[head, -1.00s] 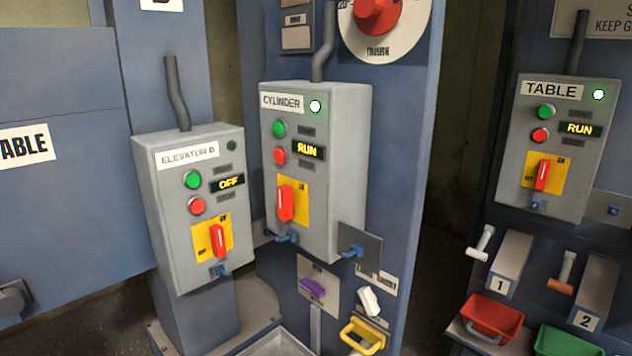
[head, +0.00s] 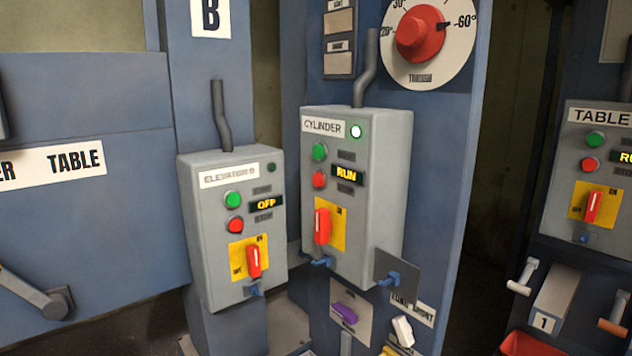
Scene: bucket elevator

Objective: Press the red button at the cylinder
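The cylinder box (head: 385,200) is a grey control box in the middle of the head view, labelled CYLINDER. Its red button (head: 319,179) sits below a green button (head: 320,151) and left of a yellow-lit RUN display (head: 346,175). A red rotary switch (head: 322,226) on a yellow plate is below. Nothing covers the red button. Neither of my grippers is in view.
The Elevator B box (head: 233,290) stands to the left, its display reading OFF. The Table box (head: 560,215) is at the right edge. A large red knob (head: 420,35) on a dial is above.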

